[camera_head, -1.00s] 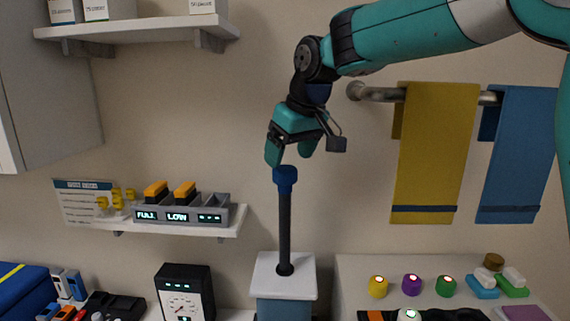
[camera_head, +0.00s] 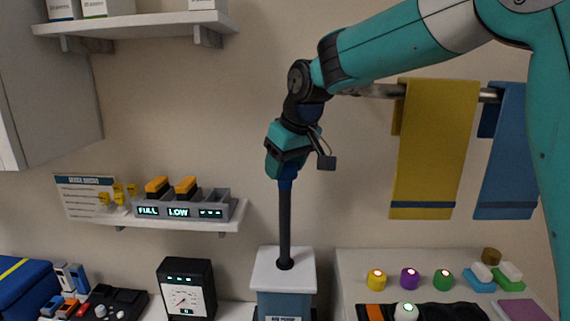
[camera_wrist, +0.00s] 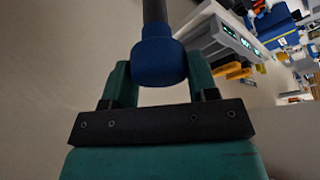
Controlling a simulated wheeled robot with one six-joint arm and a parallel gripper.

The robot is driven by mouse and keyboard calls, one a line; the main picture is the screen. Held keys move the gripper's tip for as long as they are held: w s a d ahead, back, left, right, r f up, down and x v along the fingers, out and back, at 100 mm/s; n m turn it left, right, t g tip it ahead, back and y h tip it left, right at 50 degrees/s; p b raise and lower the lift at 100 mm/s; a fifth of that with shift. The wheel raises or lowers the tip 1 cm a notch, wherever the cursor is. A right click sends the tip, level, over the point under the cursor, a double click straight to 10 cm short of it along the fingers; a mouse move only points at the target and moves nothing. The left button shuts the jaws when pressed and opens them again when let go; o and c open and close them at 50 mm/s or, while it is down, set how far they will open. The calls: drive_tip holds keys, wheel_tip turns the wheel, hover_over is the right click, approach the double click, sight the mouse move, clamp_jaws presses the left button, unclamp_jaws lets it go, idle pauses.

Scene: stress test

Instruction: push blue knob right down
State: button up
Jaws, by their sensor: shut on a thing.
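The blue knob (camera_head: 286,183) tops a dark upright rod (camera_head: 284,225) that rises from a white-topped box (camera_head: 260,277) with blue-grey sides. My gripper (camera_head: 285,176) is over the knob from above, its fingers on either side. In the wrist view the blue knob (camera_wrist: 158,62) sits between the two teal fingers of my gripper (camera_wrist: 158,82), which are shut on it. The dark rod (camera_wrist: 155,12) runs out beyond the knob. In the head view the fingers hide the knob's upper part. A long length of rod shows between the knob and the box top.
Left of the rod, a wall shelf (camera_head: 150,222) holds a grey battery dock (camera_head: 205,206). A gauge box (camera_head: 187,290) stands at lower left. At right, a yellow towel (camera_head: 433,150) and a blue towel (camera_head: 500,155) hang on a rail. Several glowing buttons stand on the right counter (camera_head: 350,265).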

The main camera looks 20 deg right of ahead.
drive_tip(key=b, duration=1.4)
approach(280, 257)
drive_tip(key=x, duration=0.4)
drive_tip(key=shift+f, duration=0.45)
drive_tip(key=o, duration=1.3)
drive_tip(key=shift+w, duration=0.1)
drive_tip(key=b+v, duration=0.1)
drive_tip(key=v, duration=1.6)
drive_tip(key=shift+a+r+b, duration=0.1)
drive_tip(key=shift+r+b, duration=0.2)
drive_tip(key=shift+b, duration=0.1)
drive_tip(key=shift+f, duration=0.1)
